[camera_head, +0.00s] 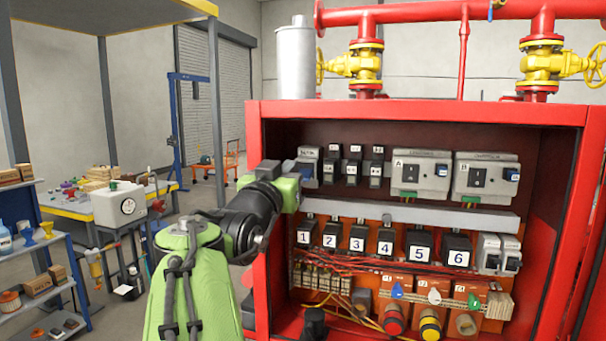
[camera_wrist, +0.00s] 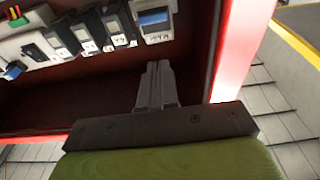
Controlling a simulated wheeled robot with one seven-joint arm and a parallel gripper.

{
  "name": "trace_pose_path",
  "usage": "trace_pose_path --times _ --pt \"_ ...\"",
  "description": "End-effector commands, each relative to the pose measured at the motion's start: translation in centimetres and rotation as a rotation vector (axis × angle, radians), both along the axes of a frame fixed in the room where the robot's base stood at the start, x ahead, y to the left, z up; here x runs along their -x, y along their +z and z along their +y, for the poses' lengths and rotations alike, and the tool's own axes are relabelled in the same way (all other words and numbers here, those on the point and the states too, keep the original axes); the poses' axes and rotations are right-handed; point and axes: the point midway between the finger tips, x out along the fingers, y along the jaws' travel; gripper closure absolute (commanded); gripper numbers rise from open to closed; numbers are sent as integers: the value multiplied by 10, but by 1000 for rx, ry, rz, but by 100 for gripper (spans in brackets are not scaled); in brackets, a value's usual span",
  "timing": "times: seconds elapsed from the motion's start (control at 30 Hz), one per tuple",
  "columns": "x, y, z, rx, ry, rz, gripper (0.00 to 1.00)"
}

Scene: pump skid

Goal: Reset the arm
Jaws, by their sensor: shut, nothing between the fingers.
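My arm (camera_head: 195,280), green with black joints, reaches up to the left side of the open red cabinet (camera_head: 420,110). My gripper (camera_wrist: 157,82) shows in the wrist view with its grey fingers together and nothing between them. In that view the fingertips are a little apart in the picture from a module with a blue screen (camera_wrist: 155,20). The same upper row holds this module in the head view (camera_head: 308,165), close to the end of my arm.
The cabinet holds several numbered black relays (camera_head: 385,241), wiring, and coloured buttons (camera_head: 430,325) along the bottom. Red pipes with yellow valves (camera_head: 365,62) and a grey cylinder (camera_head: 295,60) stand above. A workbench (camera_head: 75,208) and a blue shelf (camera_head: 40,250) are at left.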

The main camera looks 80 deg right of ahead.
Motion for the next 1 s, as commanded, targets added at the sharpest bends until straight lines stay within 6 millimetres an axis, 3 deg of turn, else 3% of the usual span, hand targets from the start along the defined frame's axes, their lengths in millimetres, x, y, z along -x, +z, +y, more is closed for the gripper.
trace_pose_path --times 0.27,1.0 --pt "-2 1 20 0 1 -1 100" --pt "-2 2 19 0 1 -1 100"
